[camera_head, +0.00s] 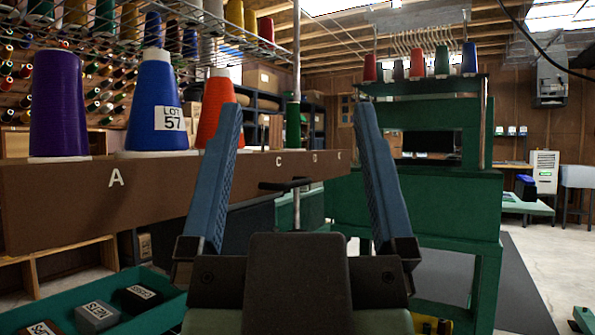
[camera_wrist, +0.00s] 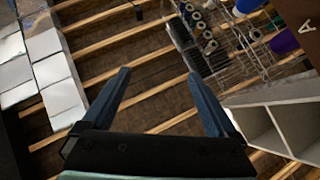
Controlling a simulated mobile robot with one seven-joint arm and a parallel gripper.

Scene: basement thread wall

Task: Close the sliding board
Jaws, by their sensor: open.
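My gripper (camera_head: 296,108) is open and empty, fingers pointing up. In the wrist view my gripper (camera_wrist: 158,73) is open, with part of the board (camera_wrist: 290,82) at the right edge.
A green machine frame (camera_head: 420,200) with several spools on top stands right of the board. A teal tray (camera_head: 150,312) with labelled dark blocks lies low on the left. A wire rack with thread hangs above. Open floor (camera_head: 540,270) shows at right.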

